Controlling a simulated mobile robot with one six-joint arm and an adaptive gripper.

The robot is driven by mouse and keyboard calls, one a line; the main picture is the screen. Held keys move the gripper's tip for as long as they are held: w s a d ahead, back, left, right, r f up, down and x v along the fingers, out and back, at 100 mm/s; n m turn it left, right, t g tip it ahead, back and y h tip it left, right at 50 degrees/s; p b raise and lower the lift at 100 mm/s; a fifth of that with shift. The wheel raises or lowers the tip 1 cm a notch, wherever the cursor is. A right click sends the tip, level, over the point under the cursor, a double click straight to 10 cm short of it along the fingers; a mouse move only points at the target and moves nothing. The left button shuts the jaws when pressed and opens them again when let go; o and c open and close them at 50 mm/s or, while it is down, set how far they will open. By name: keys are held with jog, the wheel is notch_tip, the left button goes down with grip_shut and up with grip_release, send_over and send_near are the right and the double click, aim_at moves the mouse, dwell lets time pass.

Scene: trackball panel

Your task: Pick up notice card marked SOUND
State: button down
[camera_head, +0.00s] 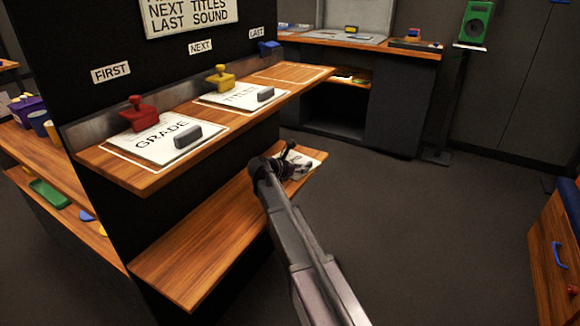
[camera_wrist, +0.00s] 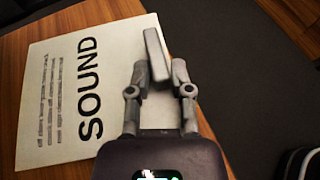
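The white notice card marked SOUND (camera_wrist: 60,130) lies on the lower wooden shelf, with large black letters and smaller lines of text. A grey block handle (camera_wrist: 155,55) stands on it near one edge. In the head view the card (camera_head: 312,162) shows at the far end of the lower shelf, partly hidden by my arm. My gripper (camera_wrist: 160,72) is low over the card, its two fingers apart with the handle's near end between the tips. A gap shows at the right finger; contact at the left finger is unclear. In the head view my gripper (camera_head: 289,158) is small and dark.
The upper shelf (camera_head: 105,170) holds the GRADE card (camera_head: 150,150) with a red stamp (camera_head: 138,115) and the TITLES card (camera_head: 240,95) with a yellow stamp (camera_head: 220,78). This shelf overhangs the lower shelf (camera_head: 200,255). Open floor (camera_head: 430,240) lies to the right.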

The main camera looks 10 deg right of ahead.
jog(key=shift+r, duration=0.15)
dwell(0.4)
notch_tip(320, 180, up, 4)
jog(key=p, duration=0.4)
jog(key=s+p, duration=0.1)
jog(key=s, duration=1.5)
jog(key=shift+r, duration=0.35)
